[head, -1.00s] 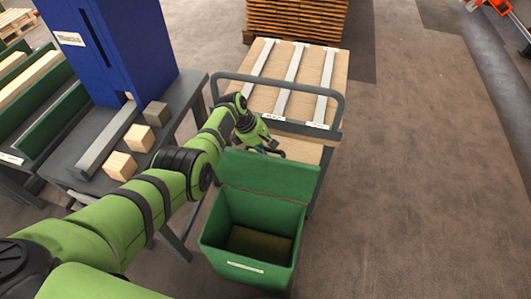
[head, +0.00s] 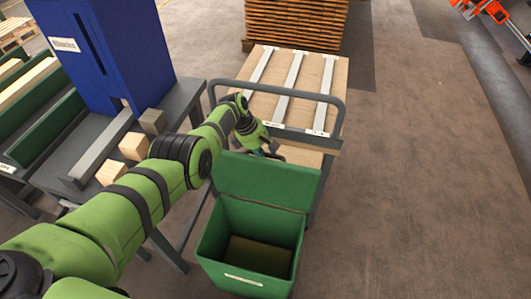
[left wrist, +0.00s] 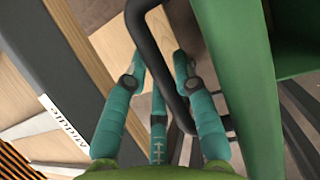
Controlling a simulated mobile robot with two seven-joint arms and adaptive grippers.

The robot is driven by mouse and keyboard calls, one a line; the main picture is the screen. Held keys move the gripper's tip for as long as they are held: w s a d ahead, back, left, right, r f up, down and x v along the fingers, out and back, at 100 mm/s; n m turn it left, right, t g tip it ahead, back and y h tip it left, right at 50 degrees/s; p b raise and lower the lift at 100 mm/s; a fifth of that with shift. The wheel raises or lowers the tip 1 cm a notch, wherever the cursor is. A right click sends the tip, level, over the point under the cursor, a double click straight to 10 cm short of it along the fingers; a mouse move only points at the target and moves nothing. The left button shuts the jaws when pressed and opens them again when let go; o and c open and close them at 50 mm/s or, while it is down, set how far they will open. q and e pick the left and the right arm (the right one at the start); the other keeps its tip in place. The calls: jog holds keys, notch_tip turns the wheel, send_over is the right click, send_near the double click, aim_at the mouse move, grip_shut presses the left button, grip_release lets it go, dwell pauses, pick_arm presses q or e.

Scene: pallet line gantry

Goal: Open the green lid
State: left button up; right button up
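The green lid (head: 265,182) stands raised at the back edge of the green bin (head: 225,262), whose mouth is uncovered. My left gripper (head: 270,152) is just behind the lid's top edge, and its fingertips are partly hidden in the head view. In the left wrist view its teal fingers (left wrist: 160,72) are spread with a gap between them and hold nothing. The lid's green panel (left wrist: 240,80) is to their right, and I cannot tell whether a finger touches it. My right gripper is in neither view.
The cart's dark rail (head: 340,110) runs close to my left gripper and passes near the fingers in the wrist view (left wrist: 145,40). Wooden blocks (head: 134,146) sit on a grey bench at left. The floor right of the bin is clear.

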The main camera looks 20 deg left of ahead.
pick_arm(q)
jog(key=shift+o, duration=0.6)
jog(key=shift+d, duration=0.1)
jog(key=shift+r, duration=0.1)
jog(key=shift+a+r, duration=0.3)
jog(key=shift+r, duration=0.05)
jog(key=v, duration=1.1)
jog(key=shift+s+f, duration=0.1)
